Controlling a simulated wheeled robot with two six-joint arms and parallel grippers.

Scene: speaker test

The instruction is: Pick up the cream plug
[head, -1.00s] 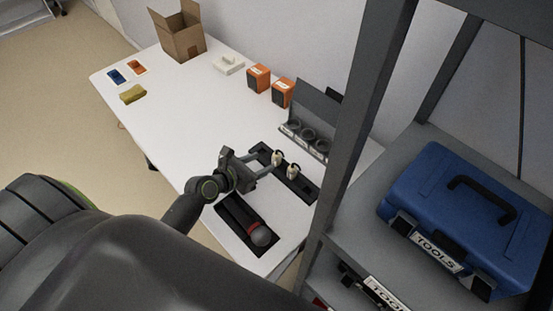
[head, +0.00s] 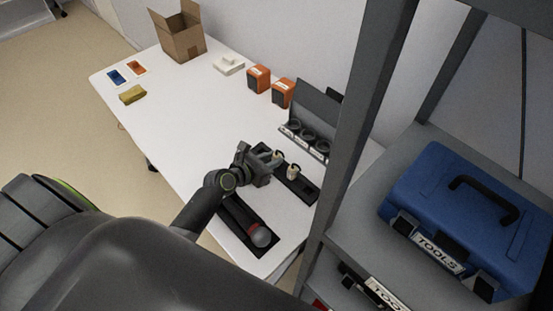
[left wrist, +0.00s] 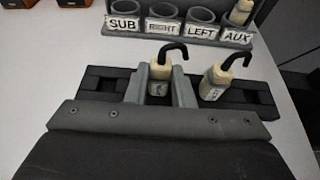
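One cream plug (left wrist: 160,77) with a black hooked cable stands upright in a black holder strip (left wrist: 100,78). My left gripper (left wrist: 161,82) has a finger on each side of this plug, with the fingertips very close to it. I cannot tell whether they press on it. A second cream plug (left wrist: 215,81) stands to the right in the same strip, slightly tilted; it also shows in the head view (head: 293,171). A third cream piece (left wrist: 241,12) sits in the cup labelled AUX. My right gripper is not in view.
A rack of labelled cups (left wrist: 163,23) stands behind the strip. A microphone (head: 262,236) lies in a black tray nearer me. Two orange boxes (head: 258,78) stand further back. A grey shelf post (head: 352,135) and blue toolbox (head: 470,215) are at right.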

